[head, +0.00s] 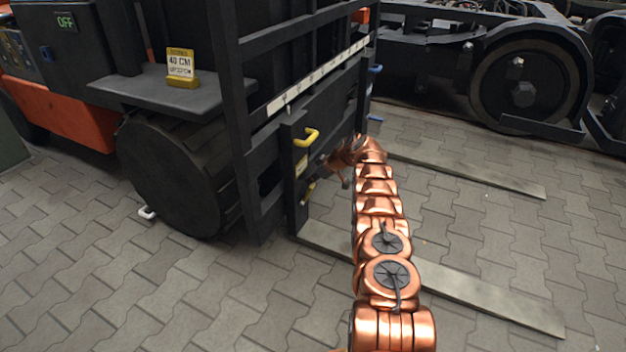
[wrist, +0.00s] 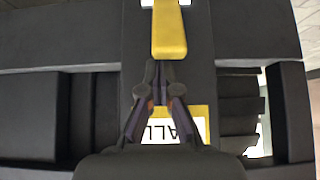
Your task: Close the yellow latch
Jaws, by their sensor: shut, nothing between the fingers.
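The yellow latch (head: 306,138) is a short handle on the dark upright of the forklift's fork carriage. In the head view it sticks out to the right from the upright. In the wrist view the yellow latch (wrist: 169,32) is a bar at top centre, just beyond my fingertips. My gripper (wrist: 159,88) is shut and empty, pointing at the upright just short of the bar; I cannot tell if it touches. In the head view my gripper (head: 328,162) is right of and slightly below the latch, partly hidden by my wrist.
A yellow-edged label (wrist: 200,120) lies behind my fingers. Two flat forks (head: 470,290) extend right along the paved floor. A bogie wheel (head: 525,85) stands at the back right. The near paving is open.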

